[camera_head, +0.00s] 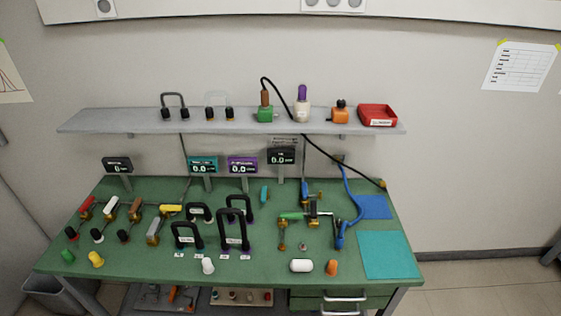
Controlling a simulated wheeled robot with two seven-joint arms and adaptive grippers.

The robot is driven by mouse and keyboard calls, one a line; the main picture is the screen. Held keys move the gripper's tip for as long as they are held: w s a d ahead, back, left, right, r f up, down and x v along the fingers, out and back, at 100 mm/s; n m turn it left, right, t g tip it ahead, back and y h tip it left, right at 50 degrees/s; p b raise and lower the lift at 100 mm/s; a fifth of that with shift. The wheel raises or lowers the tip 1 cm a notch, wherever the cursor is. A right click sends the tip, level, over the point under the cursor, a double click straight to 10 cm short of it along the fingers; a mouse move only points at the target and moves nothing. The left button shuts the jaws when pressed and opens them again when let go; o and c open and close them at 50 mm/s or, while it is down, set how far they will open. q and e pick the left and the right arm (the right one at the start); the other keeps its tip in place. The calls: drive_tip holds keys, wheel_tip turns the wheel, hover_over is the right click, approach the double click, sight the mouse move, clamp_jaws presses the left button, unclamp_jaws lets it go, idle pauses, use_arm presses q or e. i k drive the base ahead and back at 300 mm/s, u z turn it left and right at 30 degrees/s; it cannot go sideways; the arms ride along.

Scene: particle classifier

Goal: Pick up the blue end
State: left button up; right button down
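A blue hose (345,186) runs down from below the shelf at the right of the bench and curves down toward the front. At its lower front there is a blue piece (340,235), seemingly the blue end, beside a brass and green valve assembly (306,216). Another small blue part (306,190) stands behind that assembly. I cannot tell whether the blue piece is joined to the assembly. Neither of my grippers shows in the head view.
The green bench (140,260) holds several valves at left, black-handled units (233,230) in the middle, and a white cylinder (301,265) and orange piece (331,267) at front. A teal mat (390,255) and blue mat (374,207) lie at right. A grey shelf (90,120) overhangs the back.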

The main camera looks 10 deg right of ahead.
sight(339, 242)
drive_tip(key=u, duration=0.4)
drive_tip(key=k, duration=0.5)
drive_tip(key=u, duration=0.7)
drive_tip(key=i, duration=0.8)
drive_tip(key=z, duration=1)
drive_tip(key=i, duration=0.7)
drive_tip(key=z, duration=0.75)
